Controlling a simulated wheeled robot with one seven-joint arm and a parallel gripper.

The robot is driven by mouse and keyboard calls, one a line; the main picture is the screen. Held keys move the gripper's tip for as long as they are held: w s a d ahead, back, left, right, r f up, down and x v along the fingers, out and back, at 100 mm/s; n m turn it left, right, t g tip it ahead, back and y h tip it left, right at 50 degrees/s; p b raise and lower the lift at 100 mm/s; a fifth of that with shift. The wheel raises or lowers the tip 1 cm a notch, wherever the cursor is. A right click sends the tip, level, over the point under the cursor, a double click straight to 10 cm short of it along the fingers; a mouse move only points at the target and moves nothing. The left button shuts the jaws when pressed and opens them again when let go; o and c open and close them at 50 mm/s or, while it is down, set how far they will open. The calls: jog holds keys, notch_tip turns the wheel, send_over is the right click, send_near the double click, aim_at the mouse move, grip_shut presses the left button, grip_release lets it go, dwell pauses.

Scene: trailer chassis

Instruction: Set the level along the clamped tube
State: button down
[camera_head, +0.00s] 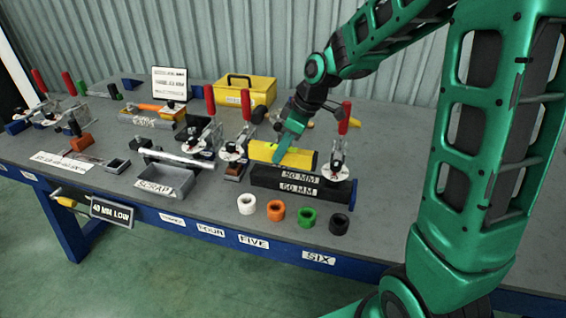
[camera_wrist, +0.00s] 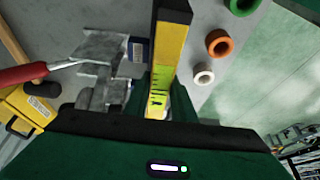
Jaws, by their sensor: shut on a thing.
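My gripper (camera_head: 284,143) is shut on the yellow level (camera_head: 262,151), gripping it partway along its length. The level is held roughly flat beside the black block marked 50 MM and 60 MM (camera_head: 325,190); I cannot tell whether they touch. In the wrist view the level (camera_wrist: 171,52) runs from between my fingers (camera_wrist: 160,100) to the top edge, with its green vial near the fingers. A silver tube (camera_head: 180,158) lies left of the level, near red-handled clamps (camera_head: 211,118); their grip on it is unclear.
A red-handled clamp (camera_head: 344,120) stands right of the level. White (camera_head: 246,204), orange (camera_head: 276,210), green (camera_head: 307,217) and black (camera_head: 339,224) rings lie along the front. A grey SCRAP tray (camera_head: 165,186) is at left front. A yellow toolbox (camera_head: 246,91) stands behind.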

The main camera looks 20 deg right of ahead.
aim_at(284, 162)
jog(key=shift+d+f, duration=0.35)
jog(key=shift+s+f, duration=0.1)
jog(key=shift+f, duration=1.8)
jog(key=c, duration=1.5)
grip_release()
jog(key=v, duration=1)
jog(key=shift+s+r, duration=0.1)
jog(key=shift+r, duration=0.1)
jog(key=shift+v, duration=0.9)
